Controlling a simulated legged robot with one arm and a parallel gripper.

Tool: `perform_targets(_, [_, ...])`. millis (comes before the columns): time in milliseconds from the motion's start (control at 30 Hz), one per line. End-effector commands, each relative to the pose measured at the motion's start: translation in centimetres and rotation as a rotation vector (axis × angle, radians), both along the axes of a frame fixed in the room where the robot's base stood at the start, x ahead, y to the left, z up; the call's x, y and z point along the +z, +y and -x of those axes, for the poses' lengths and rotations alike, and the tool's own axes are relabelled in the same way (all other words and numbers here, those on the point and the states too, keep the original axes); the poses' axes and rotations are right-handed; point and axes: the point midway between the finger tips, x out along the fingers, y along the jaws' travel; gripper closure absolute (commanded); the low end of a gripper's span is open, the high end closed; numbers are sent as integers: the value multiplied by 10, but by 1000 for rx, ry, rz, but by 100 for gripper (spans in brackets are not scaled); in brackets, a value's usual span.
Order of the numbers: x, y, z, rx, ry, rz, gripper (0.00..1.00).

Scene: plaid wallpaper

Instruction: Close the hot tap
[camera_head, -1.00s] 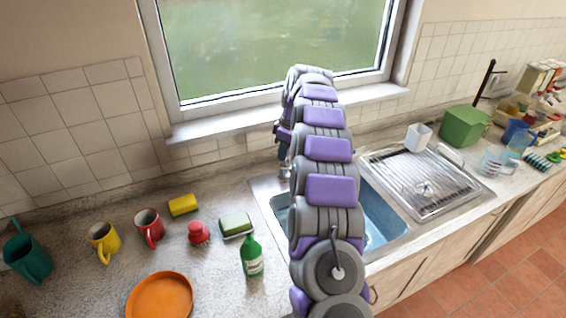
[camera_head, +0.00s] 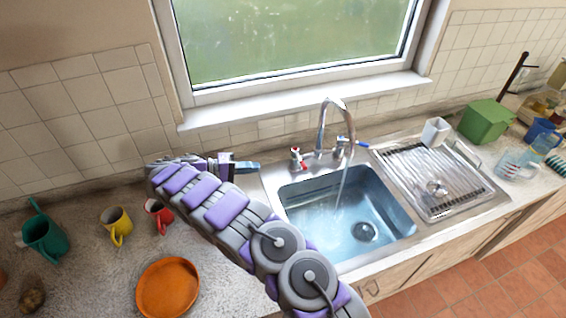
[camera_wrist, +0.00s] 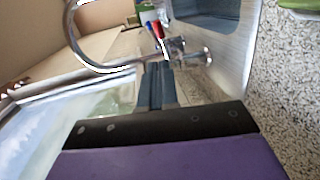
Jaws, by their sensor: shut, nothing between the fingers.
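The hot tap (camera_head: 297,158), with a red handle, stands on the sink's back left rim in the head view. The curved metal spout (camera_head: 337,103) is right of it, and a stream of water runs from it into the sink. The cold tap's blue handle (camera_head: 353,143) is on the far side of the spout. My gripper (camera_head: 256,166) is shut and empty, left of the red handle and apart from it, with its tip pointing right. In the wrist view its fingers (camera_wrist: 156,78) point toward the tap fittings, and red and blue parts show beyond.
The sink (camera_head: 350,215) lies front right of my gripper, with a drainer (camera_head: 438,180) beyond it. The window sill (camera_head: 300,100) is behind the taps.

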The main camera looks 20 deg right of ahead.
Motion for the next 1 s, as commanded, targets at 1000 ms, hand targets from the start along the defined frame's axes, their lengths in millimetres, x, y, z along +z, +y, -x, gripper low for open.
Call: perform_targets(1000, [-26, -133, 12, -4, 2, 1, 100])
